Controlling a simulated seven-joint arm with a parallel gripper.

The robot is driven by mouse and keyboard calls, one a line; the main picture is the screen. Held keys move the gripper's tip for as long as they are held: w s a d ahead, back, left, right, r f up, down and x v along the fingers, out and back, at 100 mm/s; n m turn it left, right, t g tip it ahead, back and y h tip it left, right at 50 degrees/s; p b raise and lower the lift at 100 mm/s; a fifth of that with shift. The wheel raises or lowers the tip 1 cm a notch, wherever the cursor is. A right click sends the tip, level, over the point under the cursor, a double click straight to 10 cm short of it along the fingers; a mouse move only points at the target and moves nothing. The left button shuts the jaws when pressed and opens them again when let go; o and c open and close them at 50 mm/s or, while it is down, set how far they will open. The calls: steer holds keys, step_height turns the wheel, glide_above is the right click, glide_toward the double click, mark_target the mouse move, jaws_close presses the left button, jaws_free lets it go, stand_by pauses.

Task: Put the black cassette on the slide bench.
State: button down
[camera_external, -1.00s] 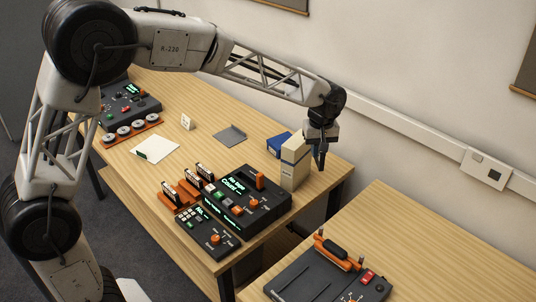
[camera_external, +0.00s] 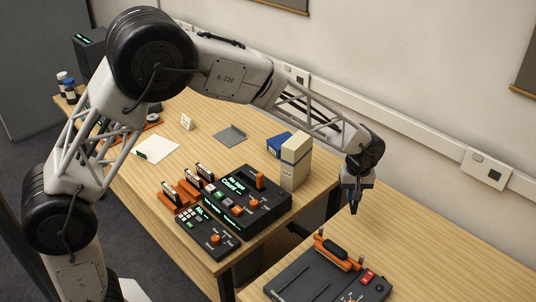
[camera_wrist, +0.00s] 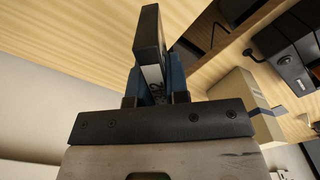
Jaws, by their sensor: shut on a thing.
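My gripper (camera_external: 354,200) hangs over the left part of the right-hand table, fingers pointing down. In the wrist view it is shut on the black cassette (camera_wrist: 147,32), a slim dark block with a white label on its edge. In the outside view the cassette is hard to tell from the dark fingers. A flat dark unit with an orange-handled bar and a red button (camera_external: 318,279) lies at the front of the right-hand table; it may be the slide bench, but I cannot read a name on it. The gripper is above and behind it, apart from it.
A tall beige box (camera_external: 295,162) and a blue box (camera_external: 279,145) stand at the back of the left table. Consoles (camera_external: 248,197) and orange racks of dark cassettes (camera_external: 182,192) are in front. A gap separates the tables. The right table's back is clear.

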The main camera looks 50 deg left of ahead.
step_height(320, 180, down, 7)
steer(key=shift+r, duration=0.15)
stand_by(0.5)
glide_above(382, 211)
steer(key=shift+w+f, duration=0.1)
steer(key=shift+f, duration=0.6)
stand_by(0.5)
steer(key=shift+f, duration=1.75)
steer(key=shift+f, duration=0.1)
steer(key=c, duration=1.1)
jaws_free()
